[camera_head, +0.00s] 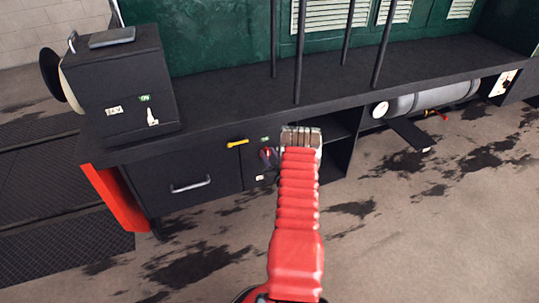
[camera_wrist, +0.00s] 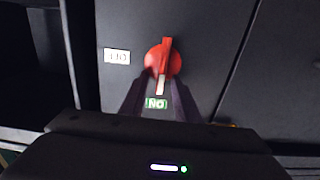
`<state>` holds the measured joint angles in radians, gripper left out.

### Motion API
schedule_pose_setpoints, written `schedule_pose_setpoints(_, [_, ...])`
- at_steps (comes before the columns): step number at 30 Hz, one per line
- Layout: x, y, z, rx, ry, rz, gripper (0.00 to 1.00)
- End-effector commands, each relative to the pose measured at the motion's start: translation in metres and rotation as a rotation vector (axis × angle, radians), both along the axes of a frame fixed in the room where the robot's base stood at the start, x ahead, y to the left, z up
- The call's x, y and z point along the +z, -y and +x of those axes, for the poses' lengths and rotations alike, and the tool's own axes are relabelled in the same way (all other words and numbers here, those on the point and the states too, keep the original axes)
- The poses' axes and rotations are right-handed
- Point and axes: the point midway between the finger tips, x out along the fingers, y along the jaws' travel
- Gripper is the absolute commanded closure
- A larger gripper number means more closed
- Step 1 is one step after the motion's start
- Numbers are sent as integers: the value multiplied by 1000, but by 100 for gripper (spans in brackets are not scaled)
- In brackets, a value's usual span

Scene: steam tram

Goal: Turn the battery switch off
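The battery switch is a red rotary knob (camera_wrist: 163,60) on a dark panel, with a bar handle and a white pointer tip. The wrist view shows it upside down, with the white tip at the green ON label (camera_wrist: 156,104). A white label (camera_wrist: 117,56) sits to one side, its text hard to read. My gripper (camera_wrist: 160,84) has its two dark fingers spread on either side of the pointer end, with gaps visible. Whether they touch the knob I cannot tell. In the head view, the red switch (camera_head: 267,158) shows just left of my arm, which hides the fingers.
A drawer with a metal handle (camera_head: 190,185) is further left. A black box (camera_head: 120,90) stands on the ledge above. Open shelving (camera_head: 338,150) and a grey cylinder (camera_head: 425,97) lie to the right.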

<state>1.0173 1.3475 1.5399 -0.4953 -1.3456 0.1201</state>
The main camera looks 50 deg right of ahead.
Motion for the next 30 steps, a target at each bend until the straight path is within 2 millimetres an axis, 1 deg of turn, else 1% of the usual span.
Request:
schedule_pose_setpoints(1, [0, 0, 0, 0, 0, 0, 73])
schedule_pose_setpoints(2, [0, 0, 0, 0, 0, 0, 75])
schedule_pose_setpoints(12, [0, 0, 0, 0, 0, 0, 99])
schedule_pose_setpoints(17, [0, 0, 0, -1, 1, -1, 100])
schedule_pose_setpoints(18, [0, 9, -2, -4, 1, -3, 100])
schedule_pose_setpoints(21, [0, 3, -1, -3, 1, 1, 100])
schedule_pose_setpoints(30, [1, 3, -3, -5, 31, 48, 100])
